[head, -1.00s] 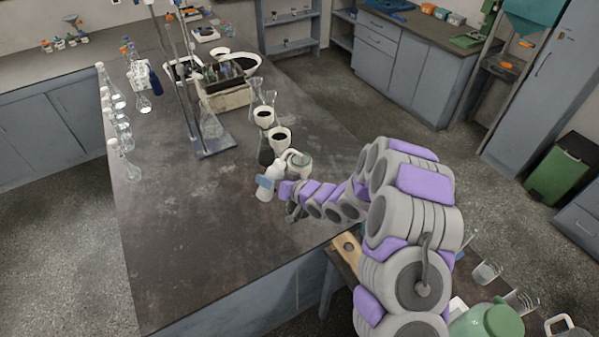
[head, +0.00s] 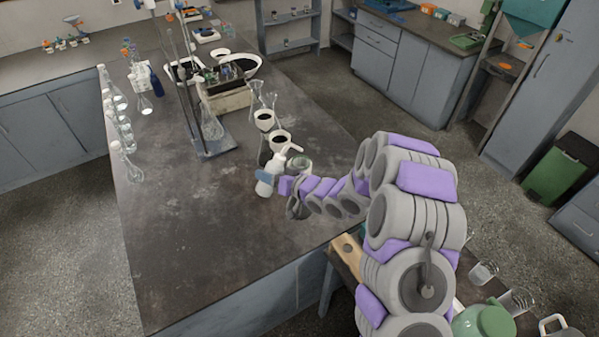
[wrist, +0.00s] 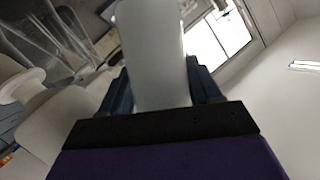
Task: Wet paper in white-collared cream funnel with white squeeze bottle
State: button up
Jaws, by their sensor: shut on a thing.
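The white squeeze bottle (head: 267,186) is held above the dark bench, leaning slightly right, its nozzle (head: 292,148) pointing right. My gripper (head: 266,177) is shut around its body; the bottle (wrist: 152,50) also fills the middle of the wrist view between dark blue fingers. Several funnels stand in a row beside it: two pale ones with dark insides, one farther back (head: 265,119) and one nearer (head: 281,140), and a nearest one (head: 300,163) with a greyish-green inside. The nozzle tip is near the nearest two. I cannot tell which has the white collar, or whether the paper is wet.
Clear glass flasks (head: 262,92) stand behind the funnels. Several flasks (head: 122,130) line the left bench edge. The front left of the bench (head: 185,250) is free.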

jog(key=shift+r, duration=0.25)
jog(key=shift+n+h+b, duration=0.3)
jog(key=shift+n+b, duration=0.3)
jog(key=shift+b, duration=0.4)
jog(key=shift+r+n+h+b, duration=0.3)
jog(key=shift+n+b, duration=0.1)
jog(key=shift+b, duration=0.4)
jog(key=r+n+h+b, duration=0.1)
jog(key=n+b, duration=0.1)
jog(key=b, duration=0.2)
jog(key=shift+r+t, duration=0.1)
jog(key=shift+t, duration=0.2)
